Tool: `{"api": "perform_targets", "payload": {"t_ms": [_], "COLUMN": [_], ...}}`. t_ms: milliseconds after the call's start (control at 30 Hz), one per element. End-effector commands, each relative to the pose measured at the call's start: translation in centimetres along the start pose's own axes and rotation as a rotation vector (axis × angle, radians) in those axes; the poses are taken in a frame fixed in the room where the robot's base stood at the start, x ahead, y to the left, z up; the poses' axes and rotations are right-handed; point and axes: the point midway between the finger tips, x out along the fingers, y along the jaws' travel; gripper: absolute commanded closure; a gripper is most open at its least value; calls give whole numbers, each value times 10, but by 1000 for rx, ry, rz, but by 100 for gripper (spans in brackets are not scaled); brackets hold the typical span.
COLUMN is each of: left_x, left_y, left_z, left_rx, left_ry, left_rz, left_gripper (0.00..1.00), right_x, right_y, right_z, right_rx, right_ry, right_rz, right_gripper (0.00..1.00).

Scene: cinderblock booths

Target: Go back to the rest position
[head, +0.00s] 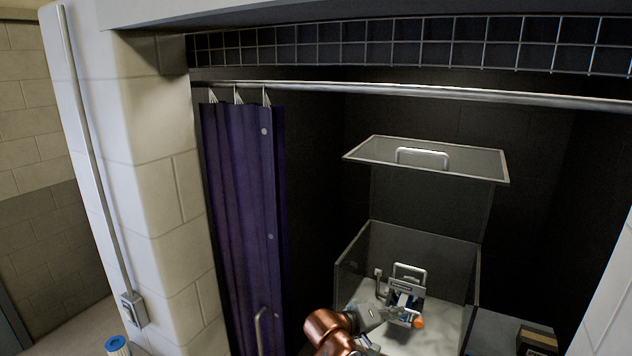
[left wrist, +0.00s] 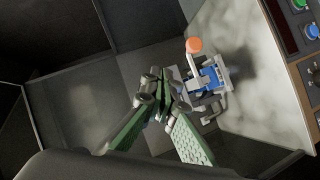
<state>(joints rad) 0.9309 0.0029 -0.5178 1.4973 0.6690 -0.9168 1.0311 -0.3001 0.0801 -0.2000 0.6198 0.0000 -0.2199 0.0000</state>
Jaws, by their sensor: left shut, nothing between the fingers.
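My left gripper (head: 372,318) reaches from the bottom of the head view into a clear-walled box (head: 358,248). In the left wrist view its green-padded fingers (left wrist: 165,100) are shut with nothing held. A small grey and blue fixture (head: 405,298) with an orange knob (head: 418,322) stands on the pale box floor, close to the gripper. The fixture also shows in the left wrist view (left wrist: 210,80), just beyond the fingers; I cannot tell whether they touch. My right gripper is not in view.
The box's framed lid (head: 470,160) is raised above it. A purple curtain (head: 240,215) hangs at the left from a metal rail (head: 410,90). A dark box (head: 537,340) is at the lower right. A control panel with buttons (left wrist: 300,45) edges the left wrist view.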

Motion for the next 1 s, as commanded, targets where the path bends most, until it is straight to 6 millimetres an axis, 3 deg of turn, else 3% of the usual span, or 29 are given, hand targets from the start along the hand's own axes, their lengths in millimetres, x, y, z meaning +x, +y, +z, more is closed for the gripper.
{"api": "perform_targets", "payload": {"t_ms": [500, 600, 800, 1000], "left_x": [71, 86, 97, 101], "left_y": [-19, -30, -41, -44], "left_z": [-5, 1, 13, 16], "left_rx": [0, 1, 0, -1], "left_ry": [-2, 0, 2, 4], "left_rz": [-2, -1, -1, -1], "left_gripper": [100, 100, 100, 100], "right_x": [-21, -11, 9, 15], "right_y": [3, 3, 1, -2], "right_z": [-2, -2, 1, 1], "right_rx": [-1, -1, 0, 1], "right_ry": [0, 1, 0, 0], "right_rz": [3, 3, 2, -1], "right_gripper": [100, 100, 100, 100]}}
